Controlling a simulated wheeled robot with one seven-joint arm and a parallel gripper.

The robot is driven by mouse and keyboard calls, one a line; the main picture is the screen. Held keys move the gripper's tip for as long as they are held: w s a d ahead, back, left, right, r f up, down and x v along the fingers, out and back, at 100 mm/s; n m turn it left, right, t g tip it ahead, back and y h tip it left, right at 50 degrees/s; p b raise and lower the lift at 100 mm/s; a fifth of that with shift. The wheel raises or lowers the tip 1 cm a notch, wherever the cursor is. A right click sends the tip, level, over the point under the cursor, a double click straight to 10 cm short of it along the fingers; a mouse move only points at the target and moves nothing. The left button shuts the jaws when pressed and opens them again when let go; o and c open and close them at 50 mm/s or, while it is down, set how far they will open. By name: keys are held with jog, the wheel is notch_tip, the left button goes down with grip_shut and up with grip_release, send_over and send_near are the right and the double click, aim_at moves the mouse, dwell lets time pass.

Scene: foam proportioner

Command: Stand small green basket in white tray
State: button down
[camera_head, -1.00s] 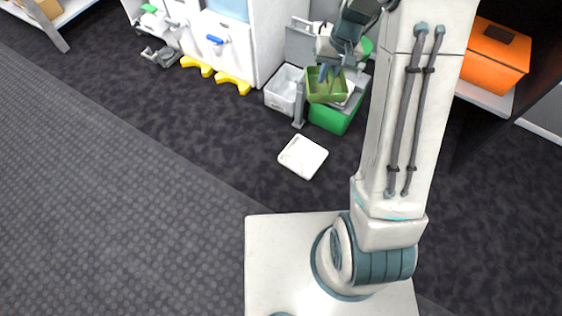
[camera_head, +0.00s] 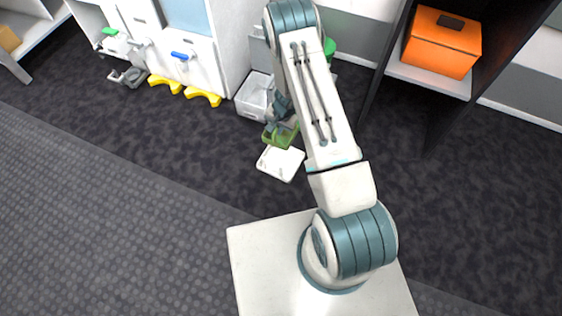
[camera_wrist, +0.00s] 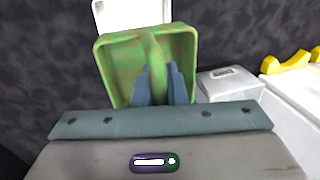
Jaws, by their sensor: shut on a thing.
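The small green basket (camera_head: 281,136) is held by my gripper (camera_head: 279,122) at the near side of the grey bin. In the wrist view, my gripper (camera_wrist: 160,82) is shut on the basket's middle handle (camera_wrist: 155,52), and the open top of the green basket (camera_wrist: 119,68) faces the camera. The white tray (camera_head: 281,164) lies flat on the dark floor. In the head view the basket overlaps the tray's far edge. In the wrist view the white tray (camera_wrist: 128,14) shows beyond the basket, partly hidden by it. I cannot tell how high the basket is above the floor.
A light grey bin (camera_head: 254,97) stands behind the tray. A white cabinet (camera_head: 180,65) with yellow feet (camera_head: 203,97) is at the left. An orange box (camera_head: 442,42) sits on a shelf at the right. The floor around the tray's front and left is clear.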

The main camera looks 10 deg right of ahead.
jog(key=shift+m, duration=0.3)
jog(key=f+b, duration=0.2)
jog(key=f, duration=0.4)
jog(key=f+b, duration=0.2)
jog(key=f, duration=0.5)
jog(key=f+b, duration=0.2)
jog(key=f, duration=0.5)
jog(key=shift+s+d+b, duration=0.15)
jog(key=shift+s+b, duration=0.1)
jog(key=shift+b, duration=0.05)
jog(key=shift+r, duration=0.15)
jog(key=c, duration=1.9)
grip_release()
jog(key=o, duration=0.4)
jog(key=shift+o, duration=0.2)
